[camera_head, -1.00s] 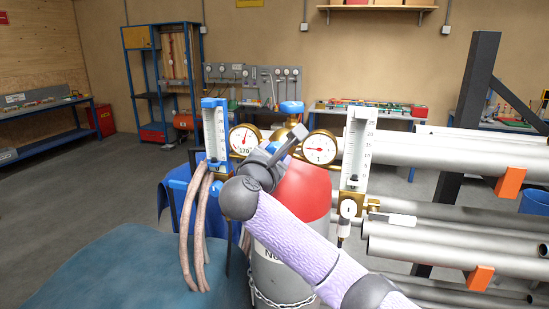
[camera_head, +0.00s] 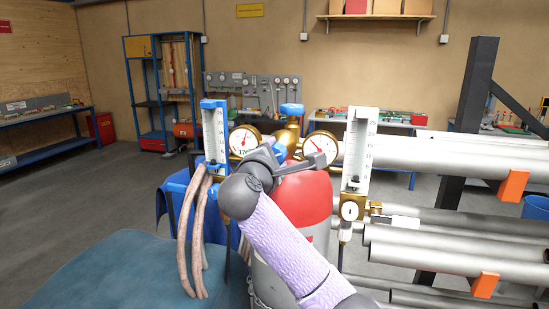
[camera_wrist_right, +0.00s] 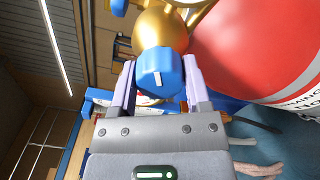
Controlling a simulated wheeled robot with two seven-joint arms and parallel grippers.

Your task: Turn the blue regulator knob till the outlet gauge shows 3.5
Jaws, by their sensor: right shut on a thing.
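The blue regulator knob (camera_wrist_right: 160,72), with a white mark on its face, sits at the front of the brass regulator body (camera_wrist_right: 160,28). My right gripper (camera_wrist_right: 158,84) is shut on it, one finger at each side. In the head view my right gripper (camera_head: 276,156) hides most of the knob. Two round gauges flank the regulator: the left gauge (camera_head: 244,140) and the right gauge (camera_head: 320,148), whose red needle points up and left. Their digits are too small to read surely. My left gripper is not in view.
A red-topped gas cylinder (camera_head: 308,195) stands under the regulator. Flowmeters stand at left (camera_head: 214,130) and right (camera_head: 358,150). Pinkish hoses (camera_head: 190,235) hang at left. Grey pipes (camera_head: 450,200) on a rack crowd the right side. A blue valve cap (camera_head: 291,109) tops the cylinder.

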